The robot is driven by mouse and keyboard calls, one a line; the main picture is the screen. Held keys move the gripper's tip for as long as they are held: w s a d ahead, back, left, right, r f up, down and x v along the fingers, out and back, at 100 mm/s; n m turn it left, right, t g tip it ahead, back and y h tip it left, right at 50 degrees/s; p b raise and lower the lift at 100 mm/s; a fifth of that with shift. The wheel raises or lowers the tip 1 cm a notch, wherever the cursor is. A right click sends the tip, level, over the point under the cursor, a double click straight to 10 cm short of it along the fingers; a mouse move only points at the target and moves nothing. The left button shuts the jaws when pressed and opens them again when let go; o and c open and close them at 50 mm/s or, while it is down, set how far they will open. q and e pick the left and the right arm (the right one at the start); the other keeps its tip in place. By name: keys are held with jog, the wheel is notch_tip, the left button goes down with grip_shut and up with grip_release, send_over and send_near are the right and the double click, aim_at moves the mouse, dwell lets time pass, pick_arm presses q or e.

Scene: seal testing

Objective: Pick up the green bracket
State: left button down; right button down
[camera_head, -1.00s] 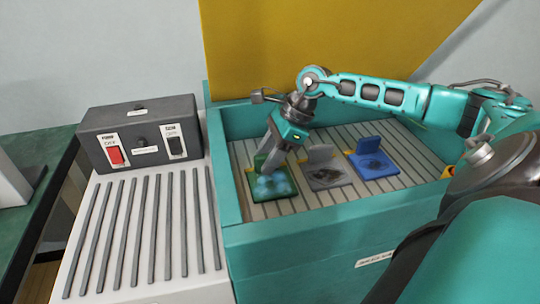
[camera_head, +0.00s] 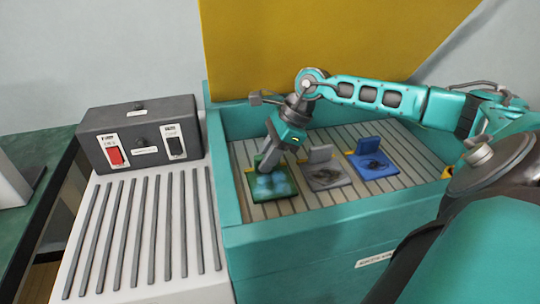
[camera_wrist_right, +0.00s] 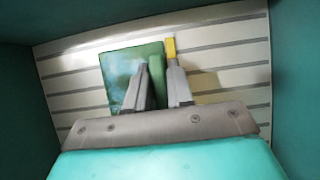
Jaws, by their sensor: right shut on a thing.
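The green bracket (camera_head: 272,187) lies at the left of a row of three brackets on the slatted floor of the teal bin. It has a flat plate with pale blue-white patches and an upright tab. My right gripper (camera_head: 270,158) reaches down onto it from above. In the right wrist view the two grey fingers (camera_wrist_right: 160,88) are shut on the upright green tab, with the bracket's plate (camera_wrist_right: 122,72) showing to the left. The plate appears to rest on the slats. My left gripper is not in view.
A grey bracket (camera_head: 326,177) and a blue bracket (camera_head: 374,164) stand just to the right in the same bin. The teal bin walls (camera_head: 300,218) surround them. A white ribbed surface (camera_head: 145,235) and a dark switch box (camera_head: 138,133) are at the left.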

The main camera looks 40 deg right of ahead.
jog(key=shift+r, duration=0.1)
dwell(0.3)
jog(key=shift+w+r, duration=0.1)
jog(key=shift+r, duration=0.3)
jog(key=shift+s+r, duration=0.15)
jog(key=shift+s, duration=0.05)
send_over(281, 195)
jog(key=shift+r, duration=0.4)
notch_tip(281, 195, up, 13)
jog(key=p, duration=0.2)
jog(key=shift+w, duration=0.1)
